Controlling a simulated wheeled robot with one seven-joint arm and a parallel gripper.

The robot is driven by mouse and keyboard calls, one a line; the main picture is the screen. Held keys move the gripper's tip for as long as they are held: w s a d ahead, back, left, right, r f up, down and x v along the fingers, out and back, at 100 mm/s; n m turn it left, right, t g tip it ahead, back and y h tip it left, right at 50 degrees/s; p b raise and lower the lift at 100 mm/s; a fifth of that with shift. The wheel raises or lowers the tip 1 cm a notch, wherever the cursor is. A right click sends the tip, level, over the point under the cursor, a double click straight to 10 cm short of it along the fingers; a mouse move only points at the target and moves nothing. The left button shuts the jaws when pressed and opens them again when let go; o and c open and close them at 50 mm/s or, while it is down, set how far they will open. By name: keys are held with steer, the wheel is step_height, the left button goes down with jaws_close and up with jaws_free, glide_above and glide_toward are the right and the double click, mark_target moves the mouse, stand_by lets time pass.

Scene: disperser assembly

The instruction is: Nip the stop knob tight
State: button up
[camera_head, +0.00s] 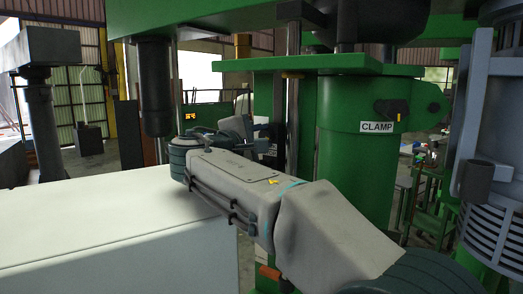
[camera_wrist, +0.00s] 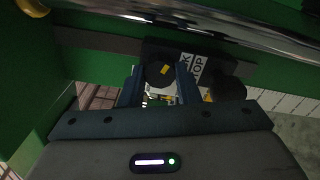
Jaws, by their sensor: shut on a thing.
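In the wrist view a round black knob (camera_wrist: 160,74) with a yellow mark sits between the two blue fingers of my gripper (camera_wrist: 158,86). The fingers are shut on its sides.
A second dark round part (camera_wrist: 228,88) is close to the right finger. A shiny metal rod (camera_wrist: 220,32) crosses above. In the head view a "CLAMP" label and lever (camera_head: 390,110) are on the green cylinder (camera_head: 350,165). A pale table (camera_head: 100,225) lies left.

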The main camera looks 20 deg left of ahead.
steer(key=shift+a+m+b, duration=0.1)
steer(key=shift+m+b, duration=0.65)
steer(key=shift+m, duration=0.35)
steer(key=shift+r, duration=0.1)
steer(key=o, duration=1)
steer(key=shift+s+a, duration=0.1)
steer(key=shift+c, duration=0.2)
steer(key=b+v, duration=0.1)
steer(key=v, duration=1.2)
steer(key=shift+s, duration=0.4)
